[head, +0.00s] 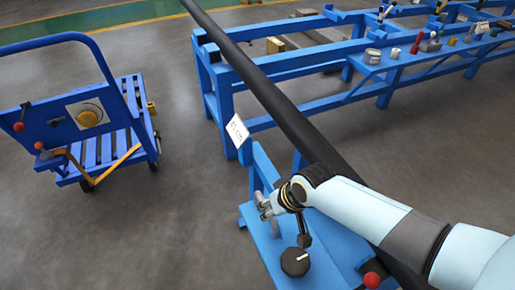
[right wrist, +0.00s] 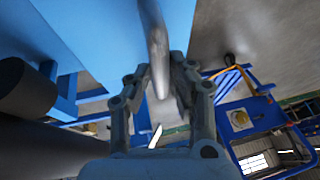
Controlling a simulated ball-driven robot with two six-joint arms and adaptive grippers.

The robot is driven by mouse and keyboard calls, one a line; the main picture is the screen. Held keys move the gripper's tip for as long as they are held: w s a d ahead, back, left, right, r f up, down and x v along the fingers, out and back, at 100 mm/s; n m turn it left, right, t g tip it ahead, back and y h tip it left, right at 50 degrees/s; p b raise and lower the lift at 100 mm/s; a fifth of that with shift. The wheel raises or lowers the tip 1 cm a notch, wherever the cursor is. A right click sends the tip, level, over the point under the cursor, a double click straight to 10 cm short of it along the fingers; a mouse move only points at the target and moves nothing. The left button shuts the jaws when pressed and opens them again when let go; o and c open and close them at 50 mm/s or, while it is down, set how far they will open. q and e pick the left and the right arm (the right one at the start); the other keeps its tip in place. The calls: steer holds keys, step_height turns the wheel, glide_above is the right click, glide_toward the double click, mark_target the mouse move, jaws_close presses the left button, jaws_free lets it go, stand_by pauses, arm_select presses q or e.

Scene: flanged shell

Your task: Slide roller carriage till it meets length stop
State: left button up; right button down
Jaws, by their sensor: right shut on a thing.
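My right gripper (head: 267,204) is shut on a grey bar-like handle (right wrist: 157,38), which runs between its fingers in the right wrist view. The handle appears to belong to the blue roller carriage (head: 262,240), a low blue frame with an upright plate under the long dark pipe. The carriage's rollers are hidden by my arm and the pipe. A white tag with dark writing (head: 237,131) stands just beyond the carriage, at the near end of the blue rack; I cannot make out which part is the length stop. My left gripper is not in view.
The long dark pipe (head: 268,95) runs diagonally over the blue rack (head: 211,88). A black knob (head: 295,262) and a red ball (head: 372,280) are close to my right arm. A blue trolley (head: 100,150) stands at left, with bare floor between. Tools lie on a blue bench (head: 410,66).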

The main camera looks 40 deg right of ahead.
mark_target(290, 256)
steer(key=s+a+p, duration=0.1)
steer(key=s, duration=0.3)
steer(key=s+a+p, duration=0.1)
steer(key=s+p, duration=0.1)
steer(key=s, duration=0.2)
steer(key=s+a+p, duration=0.1)
steer(key=s, duration=0.3)
steer(key=shift+s+r+p, duration=0.2)
steer(key=shift+s+p, duration=0.1)
steer(key=shift+p, duration=0.05)
steer(key=s, duration=0.3)
steer(key=s+a+p, duration=0.1)
steer(key=s, duration=0.1)
steer(key=s+a, duration=0.1)
steer(key=s, duration=0.2)
steer(key=shift+s+a+f+p, duration=0.1)
steer(key=shift+s+f+p, duration=0.1)
steer(key=shift+s+p, duration=0.15)
steer(key=shift+s+a+f, duration=0.1)
steer(key=shift+s+a, duration=0.05)
steer(key=shift+s, duration=0.55)
steer(key=c, duration=1.2)
jaws_free()
steer(key=v, duration=1.2)
